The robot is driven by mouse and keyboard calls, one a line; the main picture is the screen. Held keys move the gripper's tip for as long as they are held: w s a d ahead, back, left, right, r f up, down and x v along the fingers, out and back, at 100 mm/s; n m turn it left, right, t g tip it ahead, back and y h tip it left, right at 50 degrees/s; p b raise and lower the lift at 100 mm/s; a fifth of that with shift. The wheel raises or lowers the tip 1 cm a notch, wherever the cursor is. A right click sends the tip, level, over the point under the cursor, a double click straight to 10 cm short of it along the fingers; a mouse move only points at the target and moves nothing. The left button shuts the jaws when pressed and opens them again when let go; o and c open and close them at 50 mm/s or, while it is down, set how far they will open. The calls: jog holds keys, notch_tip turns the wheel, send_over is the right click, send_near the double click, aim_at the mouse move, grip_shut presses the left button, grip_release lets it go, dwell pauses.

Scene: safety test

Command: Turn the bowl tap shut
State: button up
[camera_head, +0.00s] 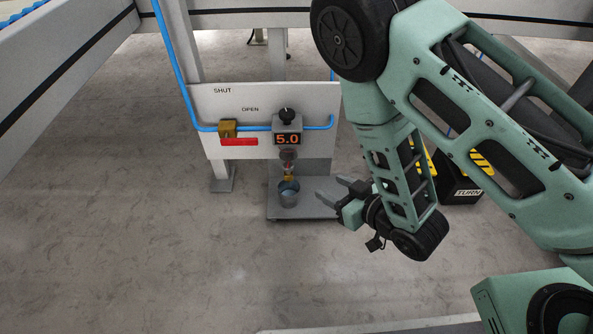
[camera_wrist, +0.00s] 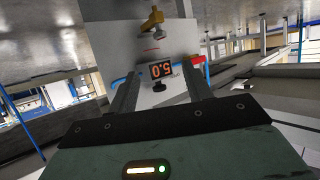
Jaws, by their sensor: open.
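A small brass tap with a yellow part (camera_head: 289,172) hangs under the round grey bowl (camera_head: 288,155) of a regulator with a display reading 5.0 (camera_head: 288,139). Its exact handle position is too small to tell in the head view. The wrist view is upside down and shows a brass fitting (camera_wrist: 152,19) at the top, beyond my fingers. A grey cup (camera_head: 288,193) stands below the tap. My gripper (camera_head: 329,189) is open and empty, to the right of the cup and apart from it. Its two fingers also show in the wrist view (camera_wrist: 160,88).
A blue pipe (camera_head: 204,129) crosses the white panel (camera_head: 250,97), marked SHUT and OPEN. A brass valve (camera_head: 228,127) with a red lever (camera_head: 239,142) lying level sits left. A black-yellow box (camera_head: 462,188) marked TURN stands behind my arm. The floor left is clear.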

aim_at(288, 165)
jog(key=b+x, duration=0.8)
jog(key=x, duration=0.8)
jog(key=shift+f, duration=0.15)
jog(key=shift+w+a+b, duration=0.25)
jog(key=shift+w+b, duration=0.05)
jog(key=shift+w, duration=0.15)
jog(key=c, duration=1)
